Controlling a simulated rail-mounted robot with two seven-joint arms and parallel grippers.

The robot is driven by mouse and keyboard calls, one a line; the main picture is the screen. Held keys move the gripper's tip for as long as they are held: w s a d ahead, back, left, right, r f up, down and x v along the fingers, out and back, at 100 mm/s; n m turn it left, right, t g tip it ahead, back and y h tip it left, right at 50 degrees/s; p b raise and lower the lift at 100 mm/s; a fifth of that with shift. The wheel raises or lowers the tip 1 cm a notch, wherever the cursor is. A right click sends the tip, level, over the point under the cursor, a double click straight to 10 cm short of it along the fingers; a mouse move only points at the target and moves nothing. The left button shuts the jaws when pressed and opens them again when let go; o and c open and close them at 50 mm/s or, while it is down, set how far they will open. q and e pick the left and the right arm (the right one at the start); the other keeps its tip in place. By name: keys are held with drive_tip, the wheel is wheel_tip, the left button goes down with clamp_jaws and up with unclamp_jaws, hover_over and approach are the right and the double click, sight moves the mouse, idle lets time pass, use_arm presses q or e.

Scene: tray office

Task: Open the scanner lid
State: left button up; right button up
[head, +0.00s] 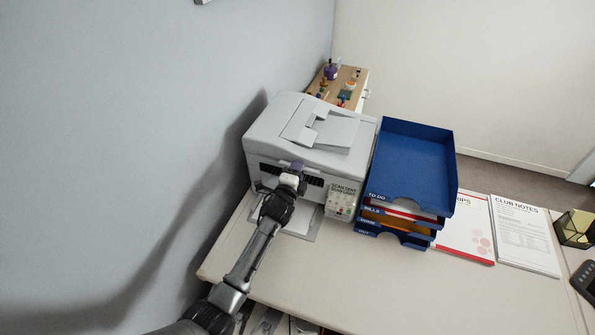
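The scanner (338,162) is a pale grey and white machine on the left part of the desk, near the wall. Its lid (290,115), with a raised feeder on top, lies down on the body. My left gripper (294,168) is in front of the scanner's front face, with its tips near the lid's front edge. The arm hides part of the front face. I cannot tell whether the fingers touch the lid, or whether they are open or shut. My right gripper is out of view.
A stack of blue trays (414,158) stands close to the scanner's right side. Papers (527,235) lie to the right of it. A small wooden cabinet (343,77) with small items is behind the scanner. The desk's front middle (400,290) is clear.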

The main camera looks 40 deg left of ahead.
use_arm(q)
drive_tip(key=shift+c, duration=0.3)
clamp_jaws()
